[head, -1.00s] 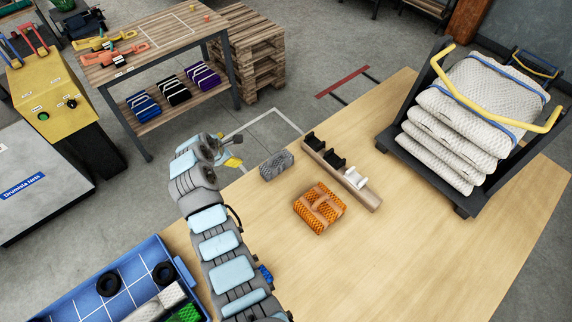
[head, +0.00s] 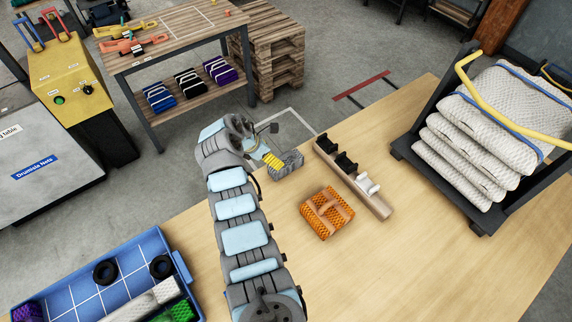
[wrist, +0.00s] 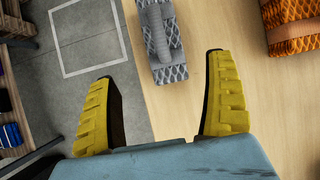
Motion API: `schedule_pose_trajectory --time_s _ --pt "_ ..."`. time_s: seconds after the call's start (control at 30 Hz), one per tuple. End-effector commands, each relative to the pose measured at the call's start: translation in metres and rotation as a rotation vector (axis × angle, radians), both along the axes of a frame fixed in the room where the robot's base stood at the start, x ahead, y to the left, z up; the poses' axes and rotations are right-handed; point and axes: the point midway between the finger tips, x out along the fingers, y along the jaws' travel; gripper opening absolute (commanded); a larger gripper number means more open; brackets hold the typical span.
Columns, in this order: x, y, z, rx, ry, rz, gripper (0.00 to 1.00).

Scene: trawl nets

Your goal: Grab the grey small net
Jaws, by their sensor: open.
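The grey small net (head: 287,164) is a bundled grey mesh block on the wooden table, near its far left edge. In the wrist view the grey net (wrist: 162,42) shows at the top, beyond the fingertips and apart from them, lined up nearer the right finger. My gripper (wrist: 162,65) has two yellow fingers spread wide with nothing between them. In the head view my gripper (head: 270,158) is just left of the grey net, and one yellow finger overlaps it in the picture. The other finger is largely hidden behind my wrist.
An orange net (head: 327,213) lies on the table nearer me. A wooden rack (head: 376,205) with black and white holders stands right of the grey net. A blue tray (head: 60,262) is at lower left, and a cart of white nets (head: 480,130) at right.

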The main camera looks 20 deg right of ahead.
Motion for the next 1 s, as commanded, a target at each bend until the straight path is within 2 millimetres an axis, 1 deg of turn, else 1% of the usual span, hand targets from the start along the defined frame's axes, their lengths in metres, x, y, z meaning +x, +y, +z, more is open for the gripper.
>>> schedule_pose_trajectory --time_s 0.03,0.2,0.6,0.7,1.0 --pt "0.000 -0.003 -0.006 0.000 0.004 -0.001 0.85" --pt "0.002 -0.010 -0.019 0.000 0.001 0.000 0.85" --pt "0.006 -0.024 -0.044 0.001 0.002 0.000 0.85" --pt "0.006 -0.026 -0.048 0.000 0.002 0.000 0.85" --pt "0.007 -0.030 -0.052 0.001 -0.002 0.000 0.85"
